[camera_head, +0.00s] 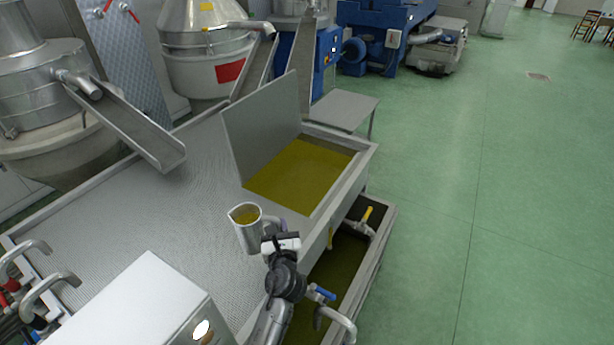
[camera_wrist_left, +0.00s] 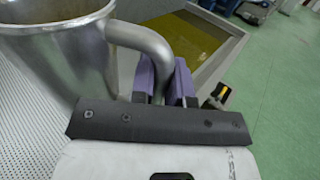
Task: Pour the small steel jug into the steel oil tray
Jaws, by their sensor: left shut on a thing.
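The small steel jug (camera_head: 248,235) is held roughly upright, with yellow-green oil visible in its mouth. My left gripper (camera_head: 275,228) is shut on the jug's handle. In the left wrist view the jug (camera_wrist_left: 70,55) fills the upper left, and the purple fingers of my left gripper (camera_wrist_left: 165,80) close on its curved handle. The steel oil tray (camera_head: 366,161) is a rectangular tank holding yellow-green oil, just beyond and right of the jug. The tray's oil also shows in the left wrist view (camera_wrist_left: 195,32). My right gripper is not in view.
An upright steel panel (camera_head: 262,125) stands along the tray's left side. A perforated steel deck (camera_head: 150,235) spreads to the left, with a sloping chute (camera_head: 125,125) above it. A lower oil-filled trough (camera_head: 378,240) with yellow-handled valves lies right. Green floor is open farther right.

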